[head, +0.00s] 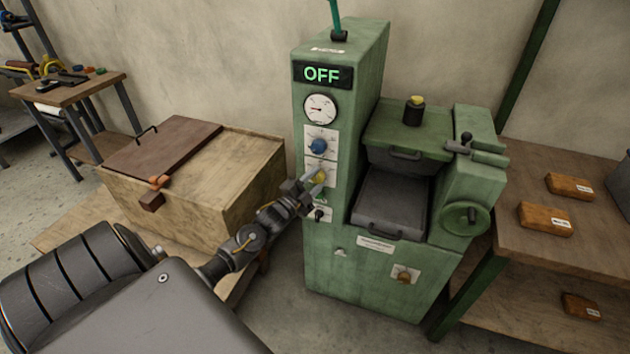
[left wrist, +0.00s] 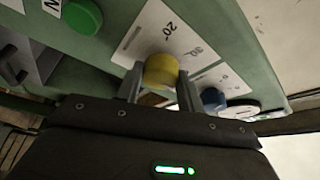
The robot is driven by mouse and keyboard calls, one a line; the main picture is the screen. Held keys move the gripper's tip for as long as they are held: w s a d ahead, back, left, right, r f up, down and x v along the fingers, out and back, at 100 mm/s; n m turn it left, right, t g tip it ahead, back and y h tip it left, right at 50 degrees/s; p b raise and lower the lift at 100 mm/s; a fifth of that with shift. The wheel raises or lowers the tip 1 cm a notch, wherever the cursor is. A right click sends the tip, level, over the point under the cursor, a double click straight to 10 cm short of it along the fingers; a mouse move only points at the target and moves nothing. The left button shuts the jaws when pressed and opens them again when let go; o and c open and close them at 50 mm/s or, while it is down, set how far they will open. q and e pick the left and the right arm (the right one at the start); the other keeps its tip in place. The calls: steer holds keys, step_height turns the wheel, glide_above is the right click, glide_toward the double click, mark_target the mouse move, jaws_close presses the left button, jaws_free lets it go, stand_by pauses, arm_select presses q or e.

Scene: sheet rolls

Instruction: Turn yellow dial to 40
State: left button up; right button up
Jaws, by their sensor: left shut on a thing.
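The yellow dial (head: 319,176) is on a white plate on the front of the green machine (head: 360,270), below the blue dial (head: 318,146). My left gripper (head: 314,178) is at the yellow dial, its fingers on either side of it. In the left wrist view the yellow dial (left wrist: 161,71) sits between the two fingers (left wrist: 160,88), which are shut on it. The plate beside it shows the marks 20 and 30; a mark 40 cannot be made out. The dial's pointer is not clear. My right gripper is in neither view.
The machine's display (head: 322,75) reads OFF, above a round gauge (head: 320,108). A wooden crate (head: 185,205) stands to the left. A bench with wooden blocks (head: 545,218) stands to the right.

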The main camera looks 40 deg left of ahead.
arm_select(q)
steer(key=o, duration=1)
steer(key=s, duration=0.3)
steer(key=s+f+b, duration=0.1)
steer(key=s, duration=0.3)
steer(key=s+f, duration=0.1)
steer(key=s, duration=0.2)
steer(key=shift+s+a+b, duration=0.1)
steer(key=shift+s+b, duration=0.25)
